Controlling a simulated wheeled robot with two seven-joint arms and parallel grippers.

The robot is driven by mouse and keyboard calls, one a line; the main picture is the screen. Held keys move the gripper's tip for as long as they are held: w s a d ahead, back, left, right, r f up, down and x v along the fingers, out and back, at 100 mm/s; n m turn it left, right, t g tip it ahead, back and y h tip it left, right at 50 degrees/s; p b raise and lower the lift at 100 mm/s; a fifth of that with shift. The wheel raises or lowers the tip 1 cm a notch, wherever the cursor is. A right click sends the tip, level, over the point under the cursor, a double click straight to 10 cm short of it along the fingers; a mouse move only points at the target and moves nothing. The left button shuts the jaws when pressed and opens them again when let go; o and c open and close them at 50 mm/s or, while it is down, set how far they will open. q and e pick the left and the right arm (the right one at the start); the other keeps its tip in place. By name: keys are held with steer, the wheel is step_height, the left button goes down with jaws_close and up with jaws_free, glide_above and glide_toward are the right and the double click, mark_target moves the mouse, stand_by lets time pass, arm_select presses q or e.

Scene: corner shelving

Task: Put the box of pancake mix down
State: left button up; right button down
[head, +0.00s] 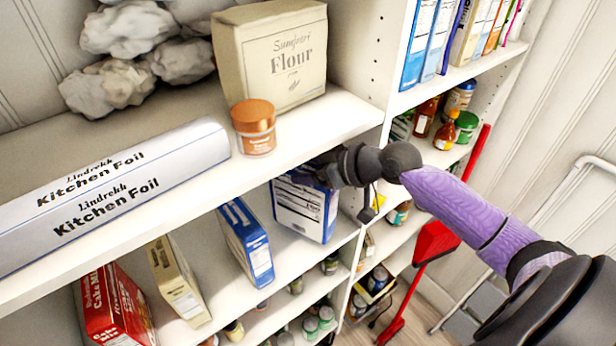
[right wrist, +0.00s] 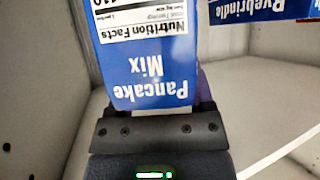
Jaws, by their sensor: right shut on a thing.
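The blue and white box of pancake mix (head: 305,208) is upright at the right end of the middle shelf (head: 205,285), under the top shelf board. My right gripper (head: 328,170) reaches in from the right and is shut on its upper part. In the right wrist view the box (right wrist: 146,70) fills the middle, with its print upside down, and the gripper (right wrist: 155,112) is against it. I cannot tell whether the box's base touches the shelf. My left gripper is not in view.
Another blue box (head: 246,243) stands left of the pancake mix, with a gap between them. A beige box (head: 178,280) and a red cake mix box (head: 115,308) stand further left. The top shelf holds flour (head: 272,55), an orange-lidded jar (head: 254,127) and kitchen foil (head: 110,195).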

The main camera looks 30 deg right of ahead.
mark_target(303, 200)
steer(key=shift+w+a+r, duration=0.1)
steer(key=shift+w+a, duration=0.1)
steer(key=shift+w, duration=0.05)
step_height(303, 200, down, 4)
steer(key=shift+r+p, duration=0.15)
steer(key=shift+p, duration=0.2)
